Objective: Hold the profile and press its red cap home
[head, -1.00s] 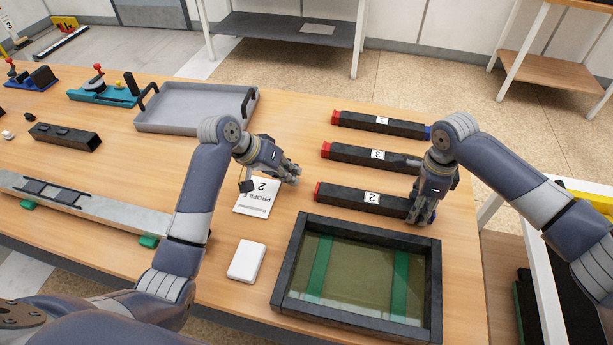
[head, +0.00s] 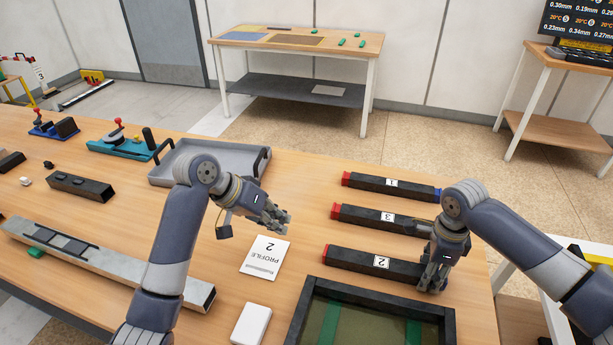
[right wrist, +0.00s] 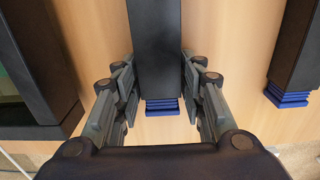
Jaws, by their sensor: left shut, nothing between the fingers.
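Three black profiles lie on the table: profile 1 (head: 408,188) farthest, profile 3 (head: 365,214) in the middle, profile 2 (head: 355,260) nearest. Each has a red cap at its left end; I cannot tell how far profile 2's red cap (head: 326,256) is seated. My right gripper (head: 434,283) is at profile 2's right end.
A card reading "PROFILE 2" (head: 265,256) and a white block (head: 251,325) lie left of the profiles. A dark-framed tray (head: 325,292) stands in front of them. A grey tray (head: 163,176) sits behind my left arm. A long metal rail (head: 110,262) lies at left.

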